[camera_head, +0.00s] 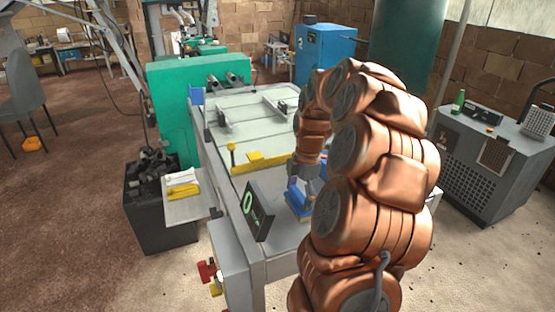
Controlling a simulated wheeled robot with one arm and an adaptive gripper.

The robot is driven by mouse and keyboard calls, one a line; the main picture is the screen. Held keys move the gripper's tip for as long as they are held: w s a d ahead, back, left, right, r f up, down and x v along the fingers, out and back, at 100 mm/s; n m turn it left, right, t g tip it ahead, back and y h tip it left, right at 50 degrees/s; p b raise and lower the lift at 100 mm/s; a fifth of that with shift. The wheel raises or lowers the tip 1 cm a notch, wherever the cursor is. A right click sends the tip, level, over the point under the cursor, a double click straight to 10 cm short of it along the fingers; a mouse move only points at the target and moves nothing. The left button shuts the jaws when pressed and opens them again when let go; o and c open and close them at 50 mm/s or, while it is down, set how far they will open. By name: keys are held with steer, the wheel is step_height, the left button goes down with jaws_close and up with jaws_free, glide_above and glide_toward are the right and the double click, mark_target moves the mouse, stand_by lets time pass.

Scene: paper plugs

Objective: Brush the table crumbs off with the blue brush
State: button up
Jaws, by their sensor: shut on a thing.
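The machine table (258,110) is a pale grey surface in the middle of the view, with a yellow strip across it. My gripper (306,205) is low over the table's near part, partly hidden by my copper arm. It is shut on a blue thing, which looks like the blue brush (297,199). The brush is at or just above the near surface; I cannot tell whether it touches. Crumbs are too small to make out.
A dark display (257,212) with a green digit stands just left of the brush. A yellow knob (231,148) rises from the table. A side shelf (190,206) holds white and yellow items. A grey cabinet (480,165) stands at right, beyond my arm.

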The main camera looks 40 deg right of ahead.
step_height(320, 180, up, 3)
steer(key=shift+d+f, duration=0.1)
steer(key=shift+f, duration=0.05)
steer(key=shift+r+p, duration=0.6)
steer(key=shift+r, duration=1.7)
